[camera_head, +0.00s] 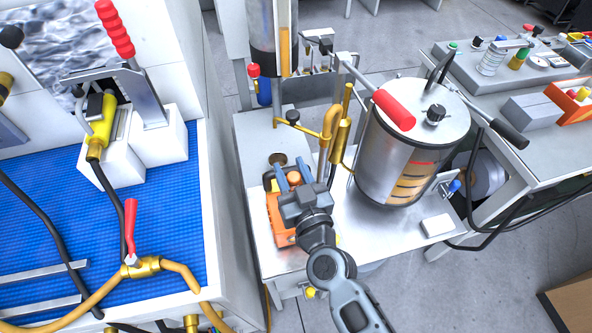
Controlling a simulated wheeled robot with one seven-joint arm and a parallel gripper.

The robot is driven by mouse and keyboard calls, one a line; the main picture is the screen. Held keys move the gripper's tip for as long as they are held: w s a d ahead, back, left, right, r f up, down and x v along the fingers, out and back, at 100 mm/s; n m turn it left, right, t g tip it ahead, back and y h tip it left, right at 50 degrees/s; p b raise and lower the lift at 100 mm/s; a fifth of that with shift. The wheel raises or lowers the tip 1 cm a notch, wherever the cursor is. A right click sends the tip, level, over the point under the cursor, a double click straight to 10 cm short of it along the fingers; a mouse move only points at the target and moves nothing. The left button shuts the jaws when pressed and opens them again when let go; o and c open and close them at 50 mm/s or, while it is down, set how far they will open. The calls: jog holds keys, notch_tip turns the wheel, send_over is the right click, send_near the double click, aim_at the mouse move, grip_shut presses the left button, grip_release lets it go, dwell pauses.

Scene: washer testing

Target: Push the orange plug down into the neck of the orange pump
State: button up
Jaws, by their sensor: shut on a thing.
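The orange pump (276,226) stands on the left part of the white bench in the middle of the camera_head view. My gripper (283,176) reaches in from the lower right, over the pump's far end. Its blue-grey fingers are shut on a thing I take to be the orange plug. The fingers and the gripper body hide nearly all of the plug. The pump's neck is hidden too, so I cannot tell whether the plug touches it or how deep it sits.
A metal tank (385,165) with a red handle (394,109) stands right of my gripper. Brass pipes (340,140) rise close behind it. A blue-matted bench (180,225) with a red-handled valve is at left. Bare white bench top (375,235) lies right of my arm.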

aim_at(292, 183)
jog(key=shift+f+b, duration=1.85)
jog(key=shift+s, duration=0.15)
